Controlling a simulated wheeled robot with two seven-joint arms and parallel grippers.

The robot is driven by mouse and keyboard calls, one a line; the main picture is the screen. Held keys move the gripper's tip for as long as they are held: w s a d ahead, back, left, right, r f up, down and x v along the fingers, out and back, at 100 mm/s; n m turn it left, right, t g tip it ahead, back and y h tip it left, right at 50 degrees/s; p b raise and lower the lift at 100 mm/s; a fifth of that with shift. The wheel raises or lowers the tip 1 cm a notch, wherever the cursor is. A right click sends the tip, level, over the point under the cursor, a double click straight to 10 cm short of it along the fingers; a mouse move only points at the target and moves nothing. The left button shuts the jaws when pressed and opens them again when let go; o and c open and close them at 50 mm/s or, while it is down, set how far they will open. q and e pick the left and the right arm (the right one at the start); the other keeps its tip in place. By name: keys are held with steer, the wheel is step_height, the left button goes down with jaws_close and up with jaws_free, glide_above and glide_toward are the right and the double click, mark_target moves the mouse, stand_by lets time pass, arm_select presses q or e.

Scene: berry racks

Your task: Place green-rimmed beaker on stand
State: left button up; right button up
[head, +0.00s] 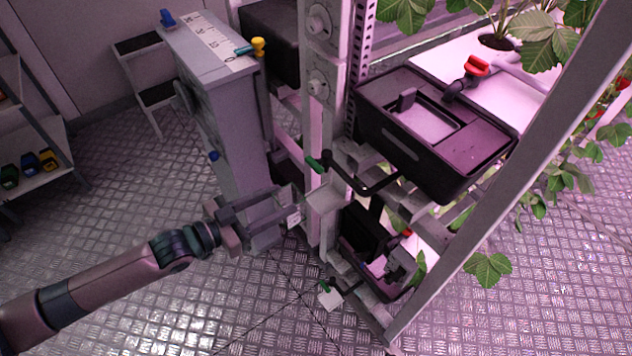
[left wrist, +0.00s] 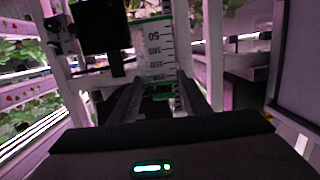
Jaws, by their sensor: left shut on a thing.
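My left gripper (head: 292,208) reaches in from the left and is shut on the beaker, beside the rack's front post. The beaker (left wrist: 155,52) shows between the fingers in the left wrist view as a clear, flat-looking wall with dark scale marks and a green edge. In the head view the beaker (head: 294,216) is only a small pale patch at the fingertips, mostly hidden. A small pale ledge (head: 325,199) on the rack is just right of the fingertips; I cannot tell surely whether it is the stand. My right gripper is not in view.
A grey cabinet (head: 222,110) stands behind my gripper. Black tanks (head: 440,130) sit on the rack at right, with a green-tipped black lever (head: 345,178) near the fingertips. A slanting rack post (head: 520,165) bounds the right. The metal floor (head: 200,310) at front is clear.

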arm_select(q)
steer(key=r+x, duration=0.1)
steer(key=x, duration=0.6)
steer(key=shift+p, duration=0.35)
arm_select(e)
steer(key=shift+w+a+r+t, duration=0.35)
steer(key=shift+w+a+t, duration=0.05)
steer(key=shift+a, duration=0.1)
arm_select(q)
steer(key=x, duration=0.3)
steer(key=p+x, duration=0.1)
steer(key=shift+w+d+f, duration=0.1)
steer(key=shift+f, duration=0.3)
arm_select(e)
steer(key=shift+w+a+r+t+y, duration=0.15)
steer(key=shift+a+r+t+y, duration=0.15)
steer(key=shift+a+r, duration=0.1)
arm_select(q)
steer(key=shift+f, duration=0.15)
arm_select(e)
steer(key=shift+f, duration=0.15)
arm_select(q)
steer(key=o, duration=1.4)
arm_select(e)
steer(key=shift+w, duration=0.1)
